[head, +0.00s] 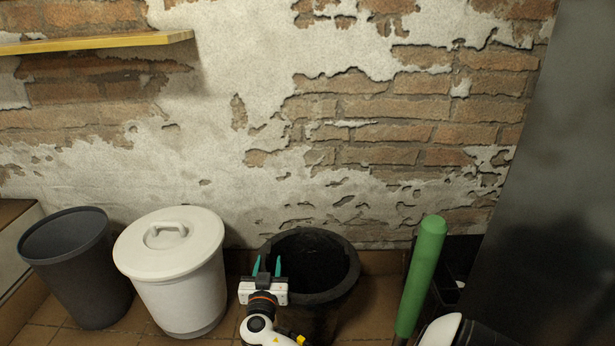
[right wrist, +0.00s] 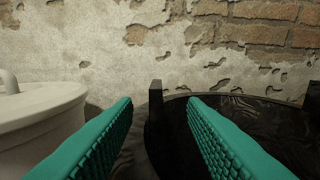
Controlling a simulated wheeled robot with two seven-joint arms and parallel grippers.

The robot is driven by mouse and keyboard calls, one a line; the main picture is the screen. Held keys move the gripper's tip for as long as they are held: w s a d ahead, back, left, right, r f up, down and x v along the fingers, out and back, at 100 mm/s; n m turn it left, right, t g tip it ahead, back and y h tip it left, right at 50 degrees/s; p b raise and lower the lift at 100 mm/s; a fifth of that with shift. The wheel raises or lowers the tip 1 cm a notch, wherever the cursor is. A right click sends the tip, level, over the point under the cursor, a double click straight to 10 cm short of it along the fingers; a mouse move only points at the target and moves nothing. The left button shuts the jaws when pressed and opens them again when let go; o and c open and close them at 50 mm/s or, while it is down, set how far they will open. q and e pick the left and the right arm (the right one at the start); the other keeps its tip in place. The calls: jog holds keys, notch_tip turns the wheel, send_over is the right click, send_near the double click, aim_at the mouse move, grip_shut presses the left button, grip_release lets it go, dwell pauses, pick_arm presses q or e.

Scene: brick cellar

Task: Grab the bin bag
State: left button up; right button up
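A black bin bag (head: 305,262) lines the dark round bin (head: 352,275) that stands against the wall. It also shows in the right wrist view as dark, creased plastic (right wrist: 265,125). My right gripper (head: 267,264) is open, with its two teal fingers apart, at the left edge of this bin. In the right wrist view a small dark upright piece (right wrist: 155,98) at the bin's rim shows between the fingers. I cannot tell whether either finger touches the bag. My left gripper is not in view.
A white lidded bin (head: 185,285) stands to the left, close to my right gripper. An open grey bin (head: 85,285) stands further left. A green cylinder (head: 421,275) leans to the right. A wooden shelf (head: 100,42) juts from the brick wall at upper left.

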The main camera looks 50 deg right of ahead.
aim_at(270, 243)
jog(key=x, duration=0.2)
jog(key=b+x, duration=0.1)
jog(key=x, duration=0.1)
jog(key=b+x, duration=0.1)
jog(key=x, duration=0.2)
jog(key=shift+w+a+r, duration=0.1)
jog(key=shift+a+r, duration=0.05)
jog(key=shift+r, duration=0.1)
grip_shut()
